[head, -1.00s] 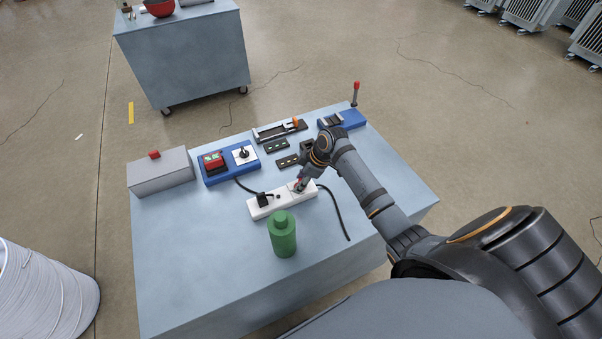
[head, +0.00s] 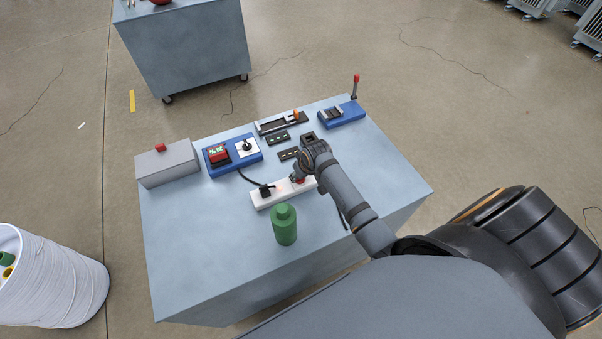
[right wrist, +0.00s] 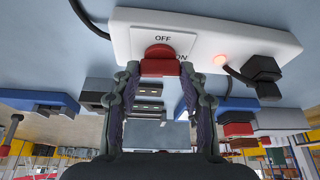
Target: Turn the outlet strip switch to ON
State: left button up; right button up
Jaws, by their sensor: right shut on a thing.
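The white outlet strip (head: 268,199) lies on the table, and in the right wrist view (right wrist: 205,28) it crosses the top. Its red switch (right wrist: 159,60) sits on a plate marked OFF, with ON partly hidden behind it. A small indicator light (right wrist: 221,58) glows red-orange on the strip and shows faintly in the head view (head: 281,189). My right gripper (right wrist: 162,80) is shut on the red switch, one finger on each side. In the head view, my right gripper (head: 299,177) is at the strip's right end. My left gripper is not in view.
A black plug (right wrist: 265,72) with a cable sits in the strip. A green bottle-shaped object (head: 285,226) stands close in front. Behind are a blue box with a red switch (head: 219,155), dark slotted blocks (head: 288,154) and a grey box (head: 167,166). The table's front left is clear.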

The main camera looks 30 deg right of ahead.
jog(key=shift+m+h, duration=0.3)
jog(key=shift+m, duration=0.3)
jog(key=o, duration=1.1)
jog(key=shift+o, duration=0.2)
jog(key=shift+r, duration=0.15)
jog(key=v, duration=1.1)
jog(key=shift+s+r, duration=0.15)
jog(key=shift+r, duration=0.2)
